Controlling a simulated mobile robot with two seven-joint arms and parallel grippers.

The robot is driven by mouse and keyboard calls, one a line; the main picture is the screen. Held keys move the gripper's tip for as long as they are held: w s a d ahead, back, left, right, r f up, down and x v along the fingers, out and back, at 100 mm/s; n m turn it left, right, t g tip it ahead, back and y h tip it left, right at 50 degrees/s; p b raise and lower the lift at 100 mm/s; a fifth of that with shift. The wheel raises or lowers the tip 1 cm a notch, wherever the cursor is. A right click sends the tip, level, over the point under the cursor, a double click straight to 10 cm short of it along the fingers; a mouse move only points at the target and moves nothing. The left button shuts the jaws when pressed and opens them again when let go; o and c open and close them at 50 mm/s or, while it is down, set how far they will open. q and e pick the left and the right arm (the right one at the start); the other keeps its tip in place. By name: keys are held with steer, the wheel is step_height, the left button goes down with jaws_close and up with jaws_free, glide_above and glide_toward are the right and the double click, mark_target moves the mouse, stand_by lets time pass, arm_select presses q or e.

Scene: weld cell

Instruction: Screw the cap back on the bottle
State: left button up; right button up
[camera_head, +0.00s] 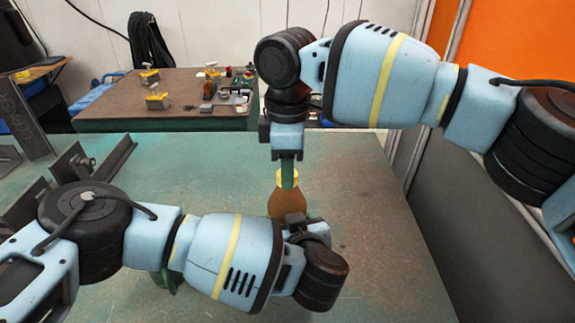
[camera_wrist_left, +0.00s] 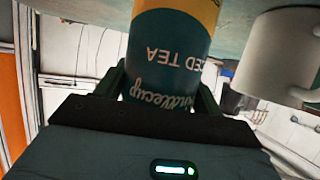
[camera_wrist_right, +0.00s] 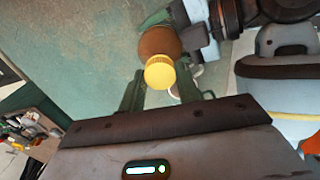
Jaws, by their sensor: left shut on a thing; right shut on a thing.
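The brown bottle (camera_head: 287,204) stands upright on the green table, its lower part hidden behind my left arm. My left gripper (camera_head: 300,222) is shut on the bottle's body; the left wrist view shows the label of the bottle (camera_wrist_left: 172,50), upside down, between the fingers. The yellow cap (camera_wrist_right: 159,73) is at the top of the bottle, in line with the neck. My right gripper (camera_head: 287,177) points down from above and is shut on the cap, with one finger on each side. I cannot tell how tightly the cap sits on the neck.
A white mug (camera_wrist_left: 278,55) stands close beside the bottle. Steel angle pieces (camera_head: 90,165) lie at the left of the table. A second bench (camera_head: 180,95) with clamps and small parts stands behind. The table right of the bottle (camera_head: 370,215) is clear.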

steer(key=o, duration=1.2)
steer(key=shift+c, duration=0.2)
step_height(320, 180, up, 12)
arm_select(q)
steer(key=o, duration=2)
steer(key=shift+c, duration=0.2)
steer(key=v, duration=0.8)
